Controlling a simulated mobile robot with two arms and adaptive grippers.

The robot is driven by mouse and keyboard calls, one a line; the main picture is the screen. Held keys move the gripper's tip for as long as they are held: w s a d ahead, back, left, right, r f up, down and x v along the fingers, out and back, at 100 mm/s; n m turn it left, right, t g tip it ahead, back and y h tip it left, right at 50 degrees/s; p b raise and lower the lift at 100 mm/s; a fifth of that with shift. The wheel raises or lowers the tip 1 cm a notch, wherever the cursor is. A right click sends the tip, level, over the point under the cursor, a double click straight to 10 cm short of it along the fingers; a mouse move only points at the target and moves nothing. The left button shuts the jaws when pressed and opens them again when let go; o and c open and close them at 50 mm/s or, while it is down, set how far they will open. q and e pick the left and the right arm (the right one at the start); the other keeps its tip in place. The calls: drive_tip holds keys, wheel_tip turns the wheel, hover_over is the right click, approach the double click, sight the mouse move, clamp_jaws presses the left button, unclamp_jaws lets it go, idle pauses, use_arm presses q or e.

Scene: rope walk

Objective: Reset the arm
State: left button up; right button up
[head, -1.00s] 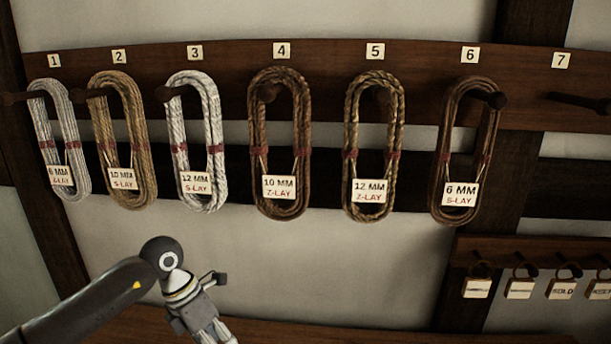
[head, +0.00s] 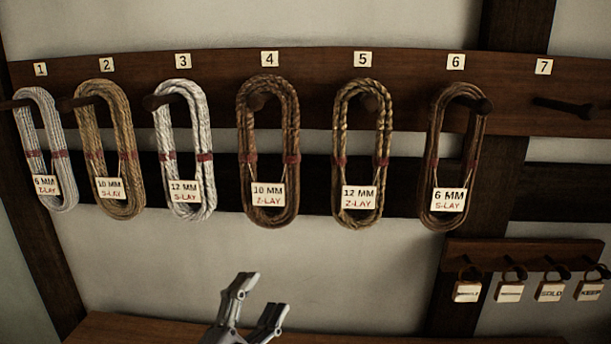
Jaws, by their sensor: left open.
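My left gripper (head: 259,297) shows at the bottom of the head view, left of the middle. Its two grey fingers point up and are spread apart, with nothing between them. It is below the hanging rope coils and touches none of them. The rest of the left arm is outside the picture. My right gripper is not in view.
Rope coils, such as the 10 mm Z-lay coil (head: 269,150), hang on pegs 1 to 6 of a dark board (head: 310,60). Peg 7 (head: 563,106) is bare. Several tags hang on a small rack (head: 530,250) at right. A wooden surface (head: 130,328) lies below.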

use_arm(q)
drive_tip(key=s+a+f+n+g+y, duration=0.4)
drive_tip(key=a+f+n+y, duration=0.15)
drive_tip(key=f, duration=0.35)
drive_tip(key=s+a+f+n+g+y, duration=0.3)
drive_tip(key=s+a+f+n+y, duration=0.25)
drive_tip(key=f, duration=0.45)
drive_tip(key=s+a+f+n+g+h, duration=0.15)
drive_tip(key=s+f+g, duration=0.35)
drive_tip(key=s, duration=0.5)
drive_tip(key=s+f+n+g+h, duration=0.1)
drive_tip(key=s+f+n+g, duration=0.3)
drive_tip(key=s, duration=0.5)
wheel_tip(320, 180, down, 26)
drive_tip(key=m+g, duration=0.1)
drive_tip(key=s+a+f+g, duration=0.1)
drive_tip(key=s+a+f, duration=0.1)
drive_tip(key=s+f, duration=1.5)
drive_tip(key=shift+s+a+g+y, duration=0.3)
drive_tip(key=shift+s+a+y, duration=0.05)
drive_tip(key=shift+s+a, duration=0.05)
